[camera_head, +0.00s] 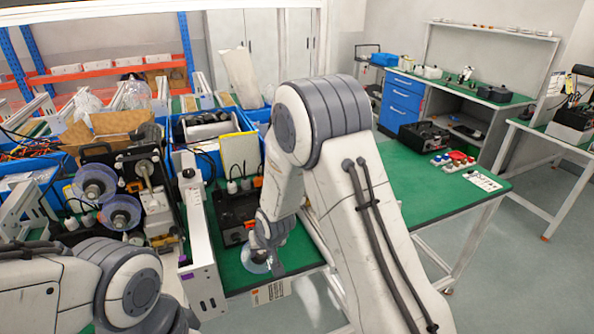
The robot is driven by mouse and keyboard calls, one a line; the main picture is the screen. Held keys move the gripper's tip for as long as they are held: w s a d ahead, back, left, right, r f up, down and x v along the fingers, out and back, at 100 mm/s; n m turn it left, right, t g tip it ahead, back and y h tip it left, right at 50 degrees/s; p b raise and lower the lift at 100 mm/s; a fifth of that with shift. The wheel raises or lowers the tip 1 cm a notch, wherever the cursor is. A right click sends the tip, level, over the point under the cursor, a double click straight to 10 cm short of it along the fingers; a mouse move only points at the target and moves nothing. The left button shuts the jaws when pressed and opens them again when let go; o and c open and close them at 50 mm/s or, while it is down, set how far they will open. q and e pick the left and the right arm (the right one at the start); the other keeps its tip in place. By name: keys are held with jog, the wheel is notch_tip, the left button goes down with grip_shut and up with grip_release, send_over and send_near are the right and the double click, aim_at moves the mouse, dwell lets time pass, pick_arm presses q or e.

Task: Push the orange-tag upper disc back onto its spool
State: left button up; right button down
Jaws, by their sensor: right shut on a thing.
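The coder (235,208) is a dark machine on the green table, left of my right arm, with small orange marks on it. A clear disc (255,262) shows at its front, low beside my right gripper. My right gripper (268,240) is shut in front of this coder, and the wrist hides what lies between its fingers. I cannot tell whether it grips the upper disc, or how that disc sits on its spool. A tag with an orange part (271,291) is on the table's front edge below. My left gripper is out of view; only left arm links show at lower left.
Another coder (150,190) on the left carries two clear discs, upper (95,183) and lower (120,212). A white conveyor rail (201,250) stands between the coders. Blue bins (205,130) are behind. The green table (440,195) is mostly clear to the right of my arm.

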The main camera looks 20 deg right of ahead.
jog(key=w+d+r+m+t+b, duration=0.1)
jog(key=w+d+r+t+b, duration=0.1)
jog(key=w+d+r+t, duration=0.55)
jog(key=w+d+r+m+t+b, duration=0.1)
jog(key=w+d+r+t+b, duration=0.15)
jog(key=d+r+t, duration=0.55)
jog(key=shift+w+a+r+g+p, duration=0.25)
jog(key=shift+w+r+g, duration=0.2)
jog(key=shift+w, duration=0.3)
jog(key=shift+w+a+r+g+p, duration=0.15)
jog(key=shift+w+a+r+g, duration=0.2)
jog(key=shift+w+g, duration=0.25)
jog(key=shift+w+a+r+g+p, duration=0.2)
jog(key=shift+w+a+r+g, duration=0.15)
jog(key=shift+w, duration=0.5)
jog(key=shift+f+b, duration=0.15)
jog(key=shift+b, duration=0.8)
jog(key=shift+w, duration=0.55)
jog(key=shift+c, duration=2)
grip_release()
